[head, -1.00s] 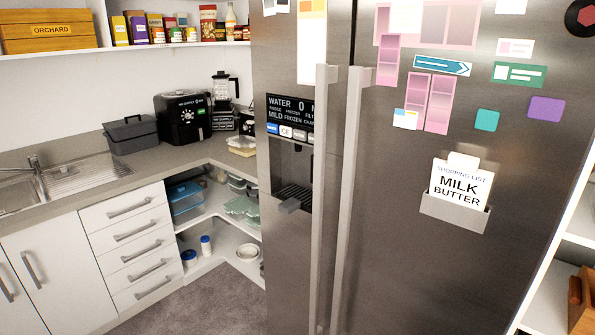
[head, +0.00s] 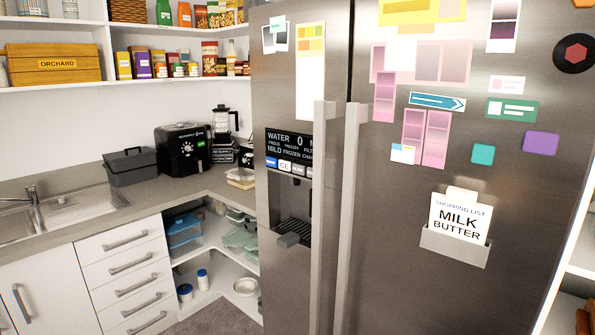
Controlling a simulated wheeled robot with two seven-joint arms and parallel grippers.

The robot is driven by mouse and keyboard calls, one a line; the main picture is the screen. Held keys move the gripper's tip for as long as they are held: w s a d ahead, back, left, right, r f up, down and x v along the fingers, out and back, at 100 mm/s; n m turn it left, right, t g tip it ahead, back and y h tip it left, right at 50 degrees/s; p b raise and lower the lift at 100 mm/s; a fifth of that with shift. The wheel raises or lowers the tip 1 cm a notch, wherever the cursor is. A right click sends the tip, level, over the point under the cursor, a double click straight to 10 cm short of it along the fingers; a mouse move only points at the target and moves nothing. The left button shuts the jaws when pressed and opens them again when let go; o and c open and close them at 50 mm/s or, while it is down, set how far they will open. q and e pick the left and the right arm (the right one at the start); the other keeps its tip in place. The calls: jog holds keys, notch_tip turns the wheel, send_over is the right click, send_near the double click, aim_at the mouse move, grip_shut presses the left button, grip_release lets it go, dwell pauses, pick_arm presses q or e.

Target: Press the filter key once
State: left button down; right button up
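The side-by-side fridge (head: 400,270) fills the right half of the head view, both doors shut. Its dispenser panel (head: 289,141) is on the left door, a dark display reading WATER, 0 and MILD. A row of small keys (head: 285,165) runs along the panel's lower edge; the leftmost is blue and the second is white with ICE on it. The left door handle covers the panel's right end, so I cannot make out which key is the filter key. Below is the dispenser recess (head: 292,205) with a dark tray. Neither of my grippers is in view.
Two long vertical handles, the left (head: 320,220) and the right (head: 350,220), stand out from the doors beside the panel. A counter (head: 150,200) with a sink and black appliances is at left. Grey floor (head: 215,320) shows at the bottom.

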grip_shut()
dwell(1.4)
